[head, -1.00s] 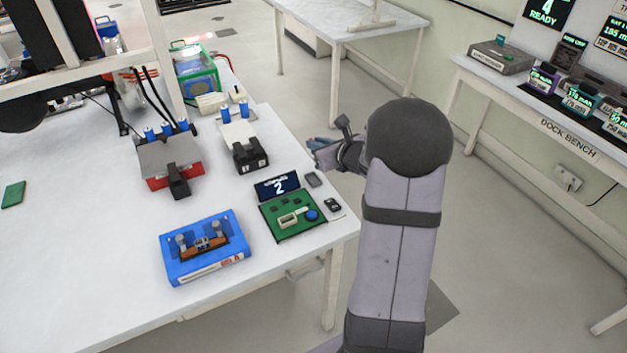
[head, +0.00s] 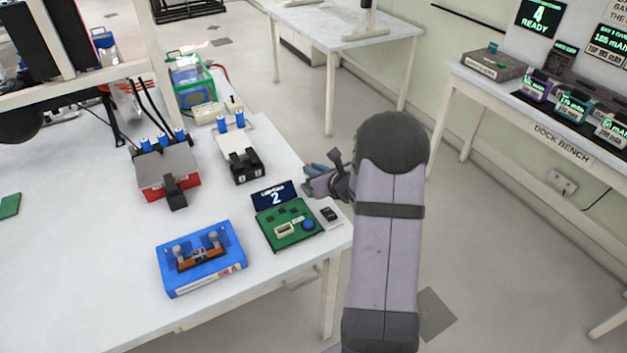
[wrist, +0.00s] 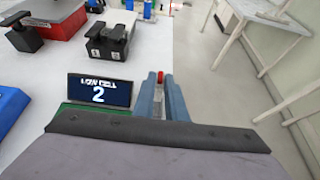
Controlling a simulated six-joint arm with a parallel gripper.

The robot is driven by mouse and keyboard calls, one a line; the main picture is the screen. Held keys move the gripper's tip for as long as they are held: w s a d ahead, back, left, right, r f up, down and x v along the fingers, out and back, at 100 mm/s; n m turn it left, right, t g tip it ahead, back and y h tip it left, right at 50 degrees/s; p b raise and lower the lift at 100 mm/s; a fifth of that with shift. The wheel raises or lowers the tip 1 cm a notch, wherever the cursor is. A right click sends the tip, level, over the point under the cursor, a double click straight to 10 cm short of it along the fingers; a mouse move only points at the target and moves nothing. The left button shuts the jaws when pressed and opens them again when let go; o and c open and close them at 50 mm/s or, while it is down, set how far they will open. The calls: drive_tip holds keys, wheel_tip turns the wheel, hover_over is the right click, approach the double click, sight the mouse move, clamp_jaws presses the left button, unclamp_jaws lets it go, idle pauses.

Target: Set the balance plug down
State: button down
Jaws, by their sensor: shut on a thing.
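My gripper (head: 308,170) is over the right edge of the white table in the head view, to the right of the small screen reading 2. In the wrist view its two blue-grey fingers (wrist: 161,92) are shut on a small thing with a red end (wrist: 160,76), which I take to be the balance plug. Most of it is hidden between the fingers. In the head view the held thing cannot be made out.
A green board (head: 286,224) with a dark screen (head: 274,193) lies near the table corner. A blue fixture (head: 201,257) stands left of it. A red-and-grey box (head: 165,172) and a white unit (head: 240,155) stand behind. Bare table (head: 90,240) lies to the left.

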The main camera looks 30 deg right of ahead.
drive_tip(key=shift+f+p, duration=0.4)
drive_tip(key=shift+f, duration=1.7)
drive_tip(key=shift+f, duration=0.15)
drive_tip(key=c, duration=1.8)
unclamp_jaws()
drive_tip(key=shift+s+r, duration=0.15)
drive_tip(key=shift+r, duration=0.1)
drive_tip(key=b+v, duration=0.2)
drive_tip(key=v, duration=0.9)
drive_tip(key=shift+s+r, duration=0.15)
drive_tip(key=shift+s, duration=0.2)
